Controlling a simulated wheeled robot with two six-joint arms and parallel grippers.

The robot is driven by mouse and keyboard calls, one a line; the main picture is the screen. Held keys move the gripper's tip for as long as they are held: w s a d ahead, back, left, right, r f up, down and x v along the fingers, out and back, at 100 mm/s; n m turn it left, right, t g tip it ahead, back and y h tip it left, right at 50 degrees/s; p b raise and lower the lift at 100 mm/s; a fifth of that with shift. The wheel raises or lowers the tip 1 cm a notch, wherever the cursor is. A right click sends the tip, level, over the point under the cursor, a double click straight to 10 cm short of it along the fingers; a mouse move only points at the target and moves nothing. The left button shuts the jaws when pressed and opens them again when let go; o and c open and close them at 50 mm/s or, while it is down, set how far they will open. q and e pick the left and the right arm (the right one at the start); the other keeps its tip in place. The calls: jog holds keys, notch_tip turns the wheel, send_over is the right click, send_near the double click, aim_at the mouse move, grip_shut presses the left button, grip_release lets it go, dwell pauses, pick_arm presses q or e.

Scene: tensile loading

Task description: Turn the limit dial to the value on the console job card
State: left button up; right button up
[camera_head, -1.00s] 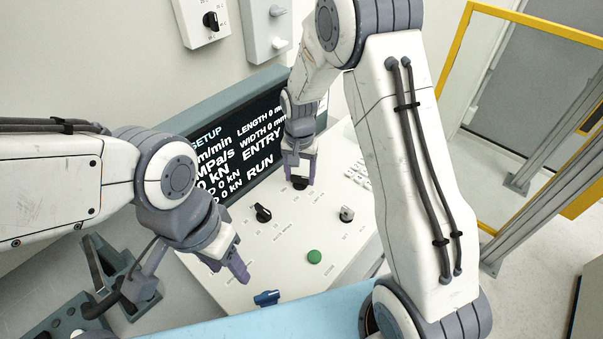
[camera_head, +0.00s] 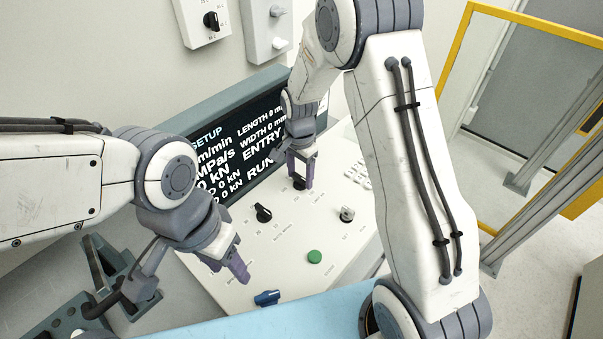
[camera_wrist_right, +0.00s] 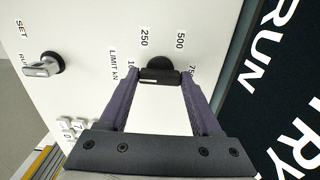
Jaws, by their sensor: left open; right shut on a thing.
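The limit dial (camera_wrist_right: 160,63) is a black round knob with a bar grip on the white sloped console panel (camera_wrist_right: 85,30). Printed around it are LIMIT kN, 250, 500 and partly hidden numbers starting with 10 and 75. In the wrist view my right gripper (camera_wrist_right: 161,77) is shut on the dial's bar, one purple finger at each end. The dial's pointer mark cannot be made out. In the head view the right gripper (camera_head: 300,180) reaches down to the dial beside the screen. My left gripper (camera_head: 238,270) is open and empty over the panel's left part. No job card can be made out.
The console screen (camera_head: 240,150) stands close behind the right gripper. A black mode knob (camera_head: 263,213), a silver key switch (camera_head: 347,214), a green button (camera_head: 314,256) and a blue knob (camera_head: 267,297) sit on the panel. A keypad (camera_head: 356,177) lies to the right.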

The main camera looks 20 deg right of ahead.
aim_at(300, 176)
jog(key=shift+w+r, duration=0.2)
jog(key=shift+w, duration=0.1)
jog(key=o, duration=1.4)
jog(key=shift+d, duration=0.1)
jog(key=shift+s+f, duration=0.1)
notch_tip(300, 176, up, 10)
jog(key=shift+r+b, duration=0.25)
jog(key=shift+b, duration=0.75)
